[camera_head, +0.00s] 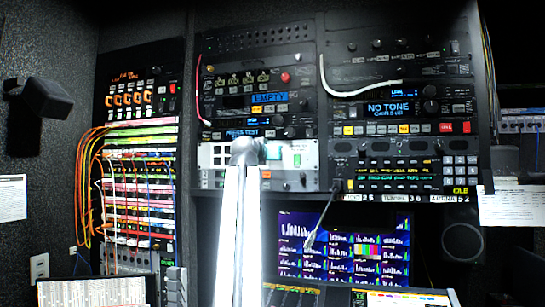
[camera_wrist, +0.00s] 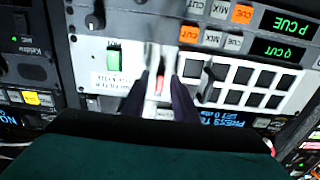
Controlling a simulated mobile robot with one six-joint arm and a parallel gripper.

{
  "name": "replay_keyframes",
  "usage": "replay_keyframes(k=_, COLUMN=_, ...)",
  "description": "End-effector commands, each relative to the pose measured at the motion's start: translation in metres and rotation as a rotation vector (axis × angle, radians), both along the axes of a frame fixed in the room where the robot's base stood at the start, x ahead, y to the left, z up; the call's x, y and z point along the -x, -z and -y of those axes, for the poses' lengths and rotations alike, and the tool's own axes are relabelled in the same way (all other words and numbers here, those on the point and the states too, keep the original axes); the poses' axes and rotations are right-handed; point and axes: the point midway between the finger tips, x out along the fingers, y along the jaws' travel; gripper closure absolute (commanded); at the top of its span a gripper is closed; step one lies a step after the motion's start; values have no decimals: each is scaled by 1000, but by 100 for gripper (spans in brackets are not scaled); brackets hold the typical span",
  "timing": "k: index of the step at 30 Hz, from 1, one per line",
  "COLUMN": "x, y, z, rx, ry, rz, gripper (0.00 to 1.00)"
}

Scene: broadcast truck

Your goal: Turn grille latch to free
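A light silver panel (camera_head: 308,179) sits in the middle rack of equipment. It also shows in the wrist view (camera_wrist: 90,60), turned roughly upside down, with a grille of square dark openings (camera_wrist: 242,75) on the right and a green block (camera_wrist: 114,57) on the left. A pale upright piece with a red part (camera_wrist: 160,83), which looks like the latch, stands between them. My gripper (camera_wrist: 162,80) has its two dark fingers apart, one on each side of this piece. Whether they touch it is unclear. In the head view my arm hides the latch.
Rack units with knobs and buttons surround the panel closely. Colourful patch cables (camera_head: 95,185) hang at the left rack. A white cable (camera_head: 360,88) and a thin dark gooseneck (camera_head: 322,218) stand out at the right. A monitor (camera_head: 345,248) is below.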

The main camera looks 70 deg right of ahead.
Motion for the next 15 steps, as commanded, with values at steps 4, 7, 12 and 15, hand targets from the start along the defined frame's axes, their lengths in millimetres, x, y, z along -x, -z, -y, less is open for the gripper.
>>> replay_keyframes(k=4, x=0, y=0, z=-5, rx=1, ry=0, rz=0, gripper=73)
replay_keyframes(k=7, x=1, y=0, z=-13, rx=1, ry=0, rz=0, gripper=73)
replay_keyframes(k=12, x=2, y=1, z=-34, rx=2, ry=-2, rz=0, gripper=73)
replay_keyframes(k=15, x=3, y=2, z=-50, rx=2, ry=-1, rz=0, gripper=73)
